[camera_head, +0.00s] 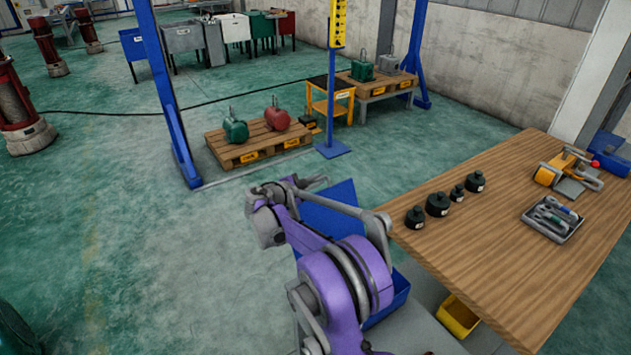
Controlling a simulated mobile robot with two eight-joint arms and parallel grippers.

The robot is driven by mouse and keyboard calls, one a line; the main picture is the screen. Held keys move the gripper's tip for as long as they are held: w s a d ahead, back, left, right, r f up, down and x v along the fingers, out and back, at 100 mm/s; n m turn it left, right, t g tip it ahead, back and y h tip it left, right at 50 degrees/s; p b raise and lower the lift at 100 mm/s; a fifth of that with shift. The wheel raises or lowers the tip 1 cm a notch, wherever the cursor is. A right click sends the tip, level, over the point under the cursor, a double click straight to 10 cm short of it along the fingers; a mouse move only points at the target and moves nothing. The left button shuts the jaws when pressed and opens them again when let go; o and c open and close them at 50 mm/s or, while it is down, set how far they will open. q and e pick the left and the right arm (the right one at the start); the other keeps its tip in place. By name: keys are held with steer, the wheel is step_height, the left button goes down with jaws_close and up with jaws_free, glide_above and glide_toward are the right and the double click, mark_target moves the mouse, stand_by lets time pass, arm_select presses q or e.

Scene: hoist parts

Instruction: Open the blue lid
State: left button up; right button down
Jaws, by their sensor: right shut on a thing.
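The blue lid (332,207) shows as a raised, tilted blue panel in the middle of the head view, left of the wooden table. My purple and grey right arm covers much of it. The blue box (396,300) shows partly below, beside the table's left edge; its inside is hidden. My right gripper (318,181) is at the lid's upper left edge and is shut on the lid. The exact contact is small and partly hidden by the arm. My left gripper is not in view.
The wooden table (490,240) at right holds several black weights (437,204), a tool tray (552,219) and a yellow device (548,175). A yellow bin (458,317) is below it. A pallet (255,150) and blue posts (172,110) stand behind. Green floor at left is clear.

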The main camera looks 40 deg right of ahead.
stand_by(0.7)
steer(key=s, duration=0.1)
steer(key=s+r+m, duration=0.1)
steer(key=s, duration=0.1)
steer(key=s+r+m+t, duration=0.1)
steer(key=s, duration=0.1)
steer(key=shift+s+a+r+h+b, duration=0.1)
steer(key=shift+s+a+h+b, duration=0.1)
steer(key=shift+a+h+b, duration=0.15)
steer(key=c, duration=1.2)
jaws_free()
steer(key=v, duration=1.1)
steer(key=shift+d+r+b, duration=0.1)
steer(key=shift+b, duration=0.3)
